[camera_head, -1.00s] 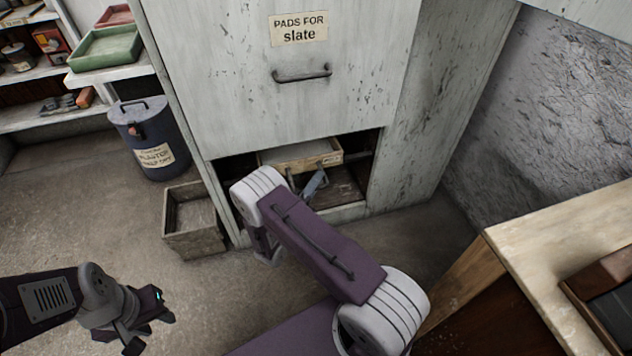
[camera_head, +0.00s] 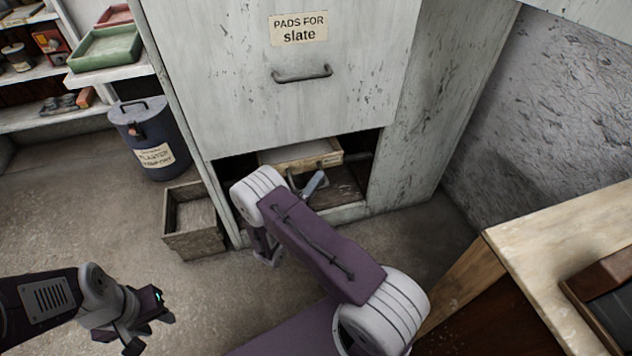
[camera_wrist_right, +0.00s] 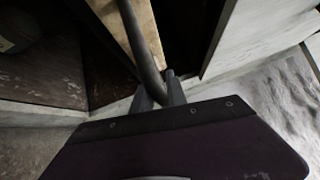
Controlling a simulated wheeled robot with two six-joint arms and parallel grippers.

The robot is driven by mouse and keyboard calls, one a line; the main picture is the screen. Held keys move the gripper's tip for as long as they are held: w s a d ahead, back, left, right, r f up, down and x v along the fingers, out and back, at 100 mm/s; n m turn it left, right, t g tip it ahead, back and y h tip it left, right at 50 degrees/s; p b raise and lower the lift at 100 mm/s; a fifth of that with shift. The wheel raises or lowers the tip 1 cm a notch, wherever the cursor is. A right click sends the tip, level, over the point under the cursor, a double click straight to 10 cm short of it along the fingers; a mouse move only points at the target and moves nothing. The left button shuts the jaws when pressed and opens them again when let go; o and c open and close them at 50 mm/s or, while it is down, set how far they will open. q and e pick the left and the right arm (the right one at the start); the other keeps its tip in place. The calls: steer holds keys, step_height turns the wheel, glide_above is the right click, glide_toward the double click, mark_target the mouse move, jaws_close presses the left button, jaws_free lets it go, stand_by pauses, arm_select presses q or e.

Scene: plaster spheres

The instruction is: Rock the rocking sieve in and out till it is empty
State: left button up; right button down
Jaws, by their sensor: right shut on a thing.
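The rocking sieve (camera_head: 312,162) looks like a shallow pale wooden box inside the low opening of a cabinet. In the right wrist view, a dark curved handle (camera_wrist_right: 138,38) runs along the pale wooden side (camera_wrist_right: 118,22). My right gripper (camera_wrist_right: 160,97) is shut on the lower end of this handle. In the head view my right arm hides most of that gripper; a grey part of it shows in front of the sieve. My left gripper (camera_head: 150,322) is open and empty over the floor at the lower left.
The cabinet front (camera_head: 270,100) hangs just above the sieve. An open wooden crate (camera_head: 190,245) stands at the opening's left, with a blue drum (camera_head: 150,165) behind it. A worktop (camera_head: 560,240) is at the right.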

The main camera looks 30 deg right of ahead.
mark_target(308, 164)
steer(key=shift+r, duration=0.2)
steer(key=w, duration=0.2)
steer(key=w+d+b, duration=0.1)
steer(key=w, duration=0.2)
steer(key=w+d+b, duration=0.1)
steer(key=w, duration=0.1)
steer(key=shift+w+f, duration=0.1)
steer(key=shift+w, duration=0.3)
steer(key=shift+w+d, duration=0.1)
steer(key=shift+w, duration=0.4)
steer(key=c, duration=1.5)
jaws_free()
steer(key=shift+r, duration=0.2)
steer(key=shift+o, duration=0.2)
steer(key=shift+s+f, duration=0.1)
steer(key=shift+s+a, duration=0.1)
steer(key=shift+a, duration=0.2)
steer(key=p+v, duration=0.3)
steer(key=v, duration=0.5)
steer(key=shift+s+a, duration=0.15)
steer(key=shift+a, duration=0.05)
